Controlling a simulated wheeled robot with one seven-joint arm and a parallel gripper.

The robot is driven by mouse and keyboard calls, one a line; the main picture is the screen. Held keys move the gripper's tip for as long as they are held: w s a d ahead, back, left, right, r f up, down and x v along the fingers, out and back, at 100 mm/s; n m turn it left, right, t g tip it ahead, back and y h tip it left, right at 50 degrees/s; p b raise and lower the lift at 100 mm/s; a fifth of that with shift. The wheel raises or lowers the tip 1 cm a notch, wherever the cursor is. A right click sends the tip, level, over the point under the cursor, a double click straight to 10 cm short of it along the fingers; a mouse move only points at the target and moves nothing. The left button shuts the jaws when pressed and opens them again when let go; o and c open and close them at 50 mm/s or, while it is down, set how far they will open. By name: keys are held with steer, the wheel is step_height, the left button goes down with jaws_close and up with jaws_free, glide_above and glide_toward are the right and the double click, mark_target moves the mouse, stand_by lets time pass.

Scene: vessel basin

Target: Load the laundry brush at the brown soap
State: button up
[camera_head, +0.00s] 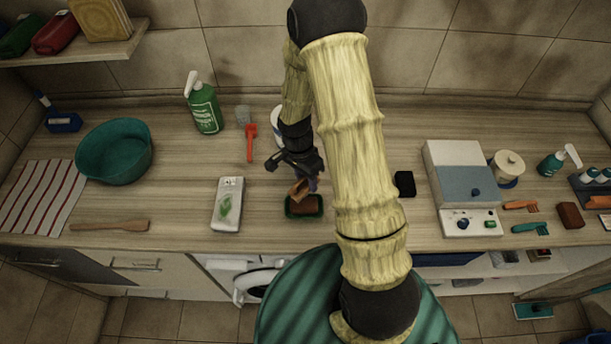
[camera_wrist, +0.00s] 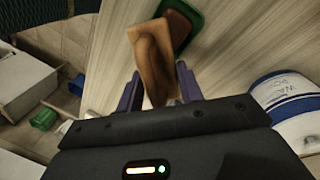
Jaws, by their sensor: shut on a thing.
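My gripper (camera_head: 308,180) is shut on the laundry brush (camera_head: 299,189), a wooden brush that also shows between the two fingers in the wrist view (camera_wrist: 154,62). The brown soap (camera_head: 306,204) lies in a green dish (camera_head: 290,212) on the counter, and part of it shows past the brush in the wrist view (camera_wrist: 178,27). The brush is just above the soap's far side in the head view. I cannot tell whether they touch. The bristles are hidden.
A blue-and-white tub (camera_wrist: 288,103) stands close to my gripper. A red-handled brush (camera_head: 250,142) lies behind. The counter's front edge is close to the dish.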

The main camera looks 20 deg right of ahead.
mark_target(306, 185)
steer(key=shift+s+a+f, duration=0.1)
steer(key=shift+s, duration=0.1)
steer(key=shift+c, duration=0.7)
steer(key=f+b, duration=0.2)
steer(key=f, duration=0.1)
steer(key=shift+w, duration=0.2)
steer(key=shift+s+a+f+b, duration=0.1)
steer(key=shift+s+f+b, duration=0.15)
steer(key=shift+f+b, duration=0.7)
steer(key=shift+w+f, duration=0.1)
steer(key=shift+f, duration=0.35)
steer(key=shift+w+f+b, duration=0.1)
steer(key=shift+f+b, duration=0.25)
steer(key=shift+s, duration=0.2)
stand_by(0.6)
